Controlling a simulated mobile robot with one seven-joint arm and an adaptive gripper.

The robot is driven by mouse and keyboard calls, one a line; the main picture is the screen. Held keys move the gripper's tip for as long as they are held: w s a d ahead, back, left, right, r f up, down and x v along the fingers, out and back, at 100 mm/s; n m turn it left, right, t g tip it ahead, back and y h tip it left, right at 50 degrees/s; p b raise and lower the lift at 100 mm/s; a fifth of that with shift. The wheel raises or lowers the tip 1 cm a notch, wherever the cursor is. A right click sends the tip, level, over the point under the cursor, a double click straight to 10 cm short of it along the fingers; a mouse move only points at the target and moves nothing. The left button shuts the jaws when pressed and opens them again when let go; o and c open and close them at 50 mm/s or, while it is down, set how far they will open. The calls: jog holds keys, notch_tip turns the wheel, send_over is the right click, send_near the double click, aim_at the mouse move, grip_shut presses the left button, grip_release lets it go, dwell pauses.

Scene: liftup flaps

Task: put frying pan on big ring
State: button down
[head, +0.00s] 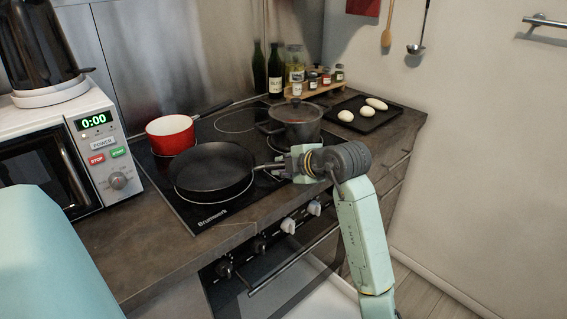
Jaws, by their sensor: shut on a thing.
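The black frying pan (213,172) is over the front-left part of the black cooktop (182,213). A white ring outline (214,204) shows just past its front edge; the pan hides most of that ring. I cannot tell whether the pan touches the glass or hangs slightly above it. Its handle points right, into my gripper (272,167), which is shut on it. A large ring (241,120) at the back of the cooktop is mostly bare.
A red saucepan (171,135) stands close behind the frying pan, its handle pointing back right. A dark lidded pot (296,121) stands behind my gripper. A microwave (75,148) is at left. Bottles, jars and a dark tray (378,116) fill the back right.

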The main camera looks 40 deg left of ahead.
jog(key=c, duration=1.8)
grip_release()
